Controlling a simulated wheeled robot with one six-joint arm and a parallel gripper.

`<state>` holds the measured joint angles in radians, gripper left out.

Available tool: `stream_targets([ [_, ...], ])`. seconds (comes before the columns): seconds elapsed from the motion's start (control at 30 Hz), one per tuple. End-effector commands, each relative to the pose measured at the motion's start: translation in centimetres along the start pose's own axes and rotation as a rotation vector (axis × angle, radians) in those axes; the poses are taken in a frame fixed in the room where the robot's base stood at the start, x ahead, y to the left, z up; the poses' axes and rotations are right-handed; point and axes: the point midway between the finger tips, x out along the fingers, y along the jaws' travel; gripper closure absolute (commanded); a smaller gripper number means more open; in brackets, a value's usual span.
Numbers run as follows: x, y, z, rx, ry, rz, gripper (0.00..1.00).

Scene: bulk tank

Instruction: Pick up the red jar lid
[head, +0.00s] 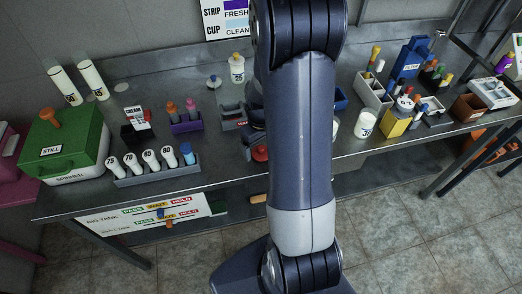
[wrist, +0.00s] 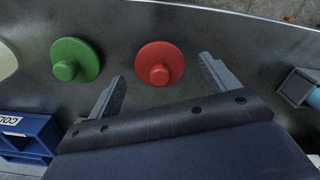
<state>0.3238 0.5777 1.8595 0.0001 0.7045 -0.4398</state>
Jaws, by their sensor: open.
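The red jar lid (wrist: 170,60) is a round disc with a raised knob, lying on the metal table. In the wrist view it is just beyond my gripper (wrist: 160,80), between the lines of the two fingers and apart from them. My gripper is open and empty. In the head view my arm covers most of this area, and only a red edge of the lid (head: 260,153) shows beside the arm.
A green lid (wrist: 75,60) with a knob lies left of the red one. A blue holder (wrist: 28,135) stands at the lower left, and a dark holder (wrist: 297,86) at the right. Bare metal table surrounds the red lid. The table's edge (wrist: 250,17) runs beyond it.

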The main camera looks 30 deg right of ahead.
Motion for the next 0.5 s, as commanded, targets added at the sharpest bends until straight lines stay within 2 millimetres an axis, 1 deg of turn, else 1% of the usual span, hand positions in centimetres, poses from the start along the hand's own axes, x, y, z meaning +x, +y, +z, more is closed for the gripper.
stream_targets([
  [0.1, 0.9, -0.01, 0.06, 0.0, -0.002, -0.001, 0.18],
  [0.37, 1.09, 0.0, 0.03, 0.0, 0.0, 0.0, 0.18],
  [0.5, 1.08, 0.0, 0.02, 0.0, 0.0, 0.0, 0.29],
])
